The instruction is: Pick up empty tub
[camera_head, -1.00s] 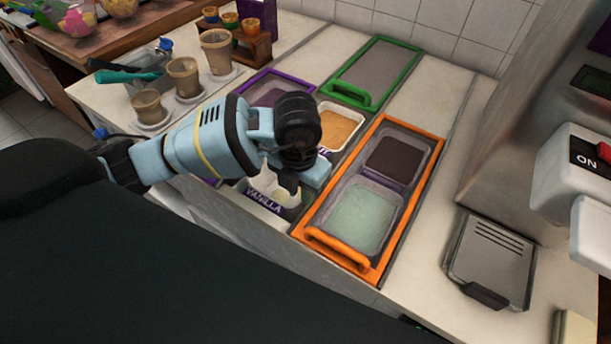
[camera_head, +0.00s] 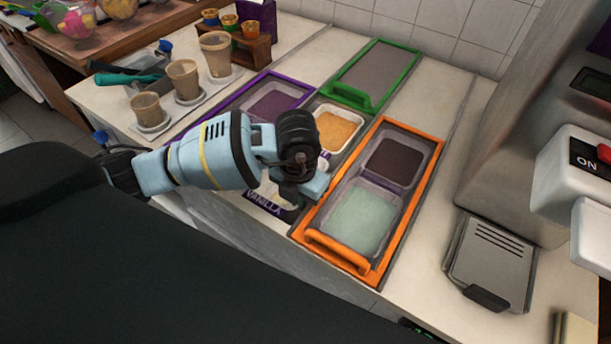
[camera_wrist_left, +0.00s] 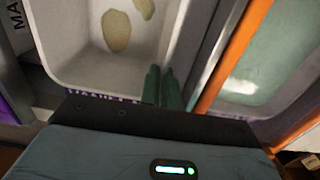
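The nearly empty tub is pale, with a few cream smears on its floor; it fills the upper left of the left wrist view (camera_wrist_left: 75,45). In the head view only part of the vanilla tub (camera_head: 268,188) shows, behind a "VANILLA" label, with my left gripper and wrist covering the rest. My left gripper (camera_wrist_left: 162,88) has two dark green fingers close together at the tub's near right corner. I cannot tell whether the tub's wall lies between them. The fingertips are hidden in the head view. My right gripper is not in view.
An orange-framed holder (camera_head: 405,220) with a mint tub (camera_head: 358,218) and a dark brown tub (camera_head: 390,162) stands close on the right. An orange-topping tub (camera_head: 338,130) and a purple tub (camera_head: 270,103) are behind. Cups (camera_head: 183,78) stand at left.

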